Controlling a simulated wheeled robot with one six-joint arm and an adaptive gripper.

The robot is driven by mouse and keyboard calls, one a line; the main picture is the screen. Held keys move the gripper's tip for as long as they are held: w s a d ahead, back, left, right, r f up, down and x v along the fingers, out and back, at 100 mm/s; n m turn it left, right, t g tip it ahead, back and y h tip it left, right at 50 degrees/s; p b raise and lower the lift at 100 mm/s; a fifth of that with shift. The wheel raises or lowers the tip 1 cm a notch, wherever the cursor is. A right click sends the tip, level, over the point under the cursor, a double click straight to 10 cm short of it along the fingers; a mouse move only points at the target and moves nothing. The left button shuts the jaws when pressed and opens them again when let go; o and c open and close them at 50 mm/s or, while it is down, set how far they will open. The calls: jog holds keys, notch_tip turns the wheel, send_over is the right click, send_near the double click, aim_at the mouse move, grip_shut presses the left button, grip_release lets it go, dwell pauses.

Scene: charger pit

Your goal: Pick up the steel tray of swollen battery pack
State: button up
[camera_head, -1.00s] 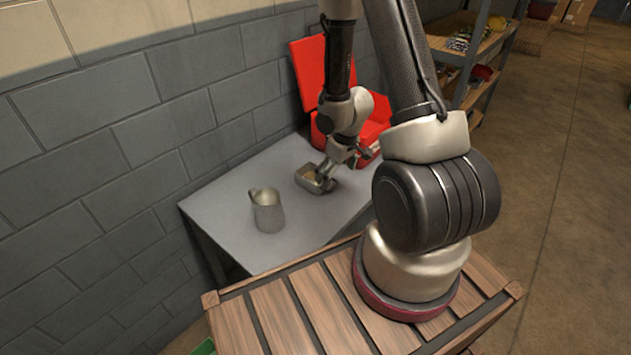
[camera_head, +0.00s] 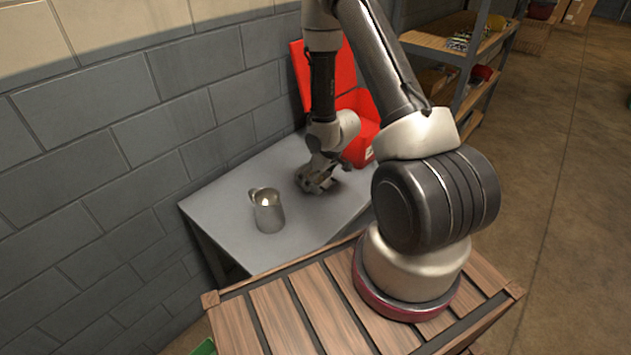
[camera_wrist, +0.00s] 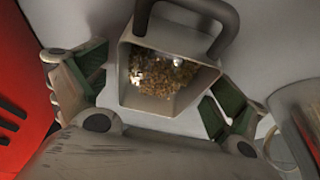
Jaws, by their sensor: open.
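The steel tray (camera_wrist: 150,102) is a small squared metal container with a dark looped handle, seen in the wrist view. It holds brownish, lumpy contents with a few bright bits; I cannot make out a battery pack's shape. In the head view my gripper (camera_head: 317,182) is low over the grey table and hides most of the tray. In the wrist view its two green-padded fingers stand apart, one on each side of the tray. The left finger is beside the tray's left wall and the right finger is near its lower right. I cannot tell whether either touches.
A metal mug (camera_head: 268,214) stands on the grey table (camera_head: 228,212), left of my gripper. An open red box (camera_head: 360,118) stands behind, near the block wall (camera_head: 150,130). Shelving (camera_head: 460,70) is at the back right. The table's left part is clear.

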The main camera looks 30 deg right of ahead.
jog(key=shift+c, duration=0.4)
jog(key=c, duration=1.1)
jog(key=shift+r, duration=0.1)
jog(key=shift+c, duration=0.2)
